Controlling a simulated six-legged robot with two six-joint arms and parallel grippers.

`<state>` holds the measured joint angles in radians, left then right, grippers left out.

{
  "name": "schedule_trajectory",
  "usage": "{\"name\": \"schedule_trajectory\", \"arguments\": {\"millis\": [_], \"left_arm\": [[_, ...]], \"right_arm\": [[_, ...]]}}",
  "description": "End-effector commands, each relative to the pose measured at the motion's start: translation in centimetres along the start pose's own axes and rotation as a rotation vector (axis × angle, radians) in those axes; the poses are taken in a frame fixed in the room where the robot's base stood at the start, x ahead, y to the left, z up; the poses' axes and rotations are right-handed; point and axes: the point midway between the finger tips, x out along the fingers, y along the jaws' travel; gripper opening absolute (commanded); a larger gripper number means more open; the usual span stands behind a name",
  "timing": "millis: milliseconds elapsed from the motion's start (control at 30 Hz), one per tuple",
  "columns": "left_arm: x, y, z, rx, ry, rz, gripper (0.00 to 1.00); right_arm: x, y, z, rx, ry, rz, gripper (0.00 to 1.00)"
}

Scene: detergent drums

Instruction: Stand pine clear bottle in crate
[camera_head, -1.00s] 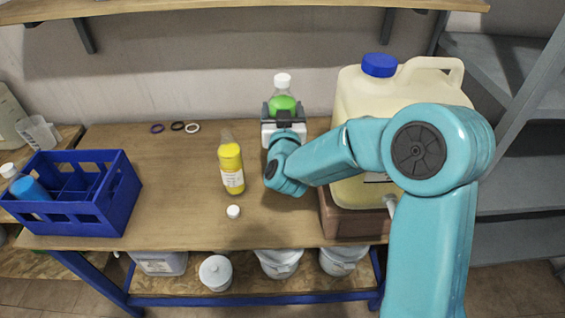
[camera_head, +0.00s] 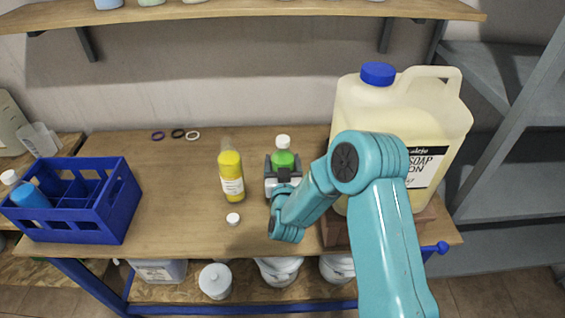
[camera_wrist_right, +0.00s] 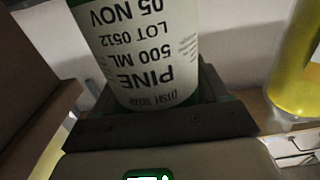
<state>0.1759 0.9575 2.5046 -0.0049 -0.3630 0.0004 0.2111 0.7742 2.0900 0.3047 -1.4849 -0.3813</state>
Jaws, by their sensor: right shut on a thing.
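The pine bottle (camera_head: 283,158) is clear with green liquid and a white cap. It is upright at the right part of the table, and its label reads PINE 500 ML in the right wrist view (camera_wrist_right: 135,50). My right gripper (camera_head: 283,172) is shut around its body. Whether the bottle's base touches the table is hidden by the gripper. My left gripper is not in view.
A yellow bottle (camera_head: 231,177) stands just left of my right gripper, with a loose white cap (camera_head: 233,219) in front. Several small rings (camera_head: 177,133) lie at the back. A large soap drum (camera_head: 385,110) stands on the right. Table between crate and yellow bottle is clear.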

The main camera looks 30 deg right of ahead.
Motion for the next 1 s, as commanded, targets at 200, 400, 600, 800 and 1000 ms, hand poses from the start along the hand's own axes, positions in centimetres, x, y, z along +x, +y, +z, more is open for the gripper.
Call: {"name": "schedule_trajectory", "arguments": {"millis": [200,400,600,800,1000], "left_arm": [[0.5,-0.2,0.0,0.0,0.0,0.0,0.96],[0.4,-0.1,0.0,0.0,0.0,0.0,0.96],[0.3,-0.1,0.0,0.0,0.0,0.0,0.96],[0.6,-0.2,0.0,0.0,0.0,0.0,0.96],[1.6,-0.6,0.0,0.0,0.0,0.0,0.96]], "right_arm": [[0.0,0.0,0.2,0.0,0.004,0.0,0.19],[0.0,0.0,0.3,-0.001,-0.001,0.0,0.99],[0.0,0.0,0.2,-0.001,-0.001,0.0,0.99],[-1.9,-0.1,0.2,0.0,-0.004,-0.003,0.99],[-6.8,-0.1,0.2,-0.001,-0.003,-0.005,0.99]]}}
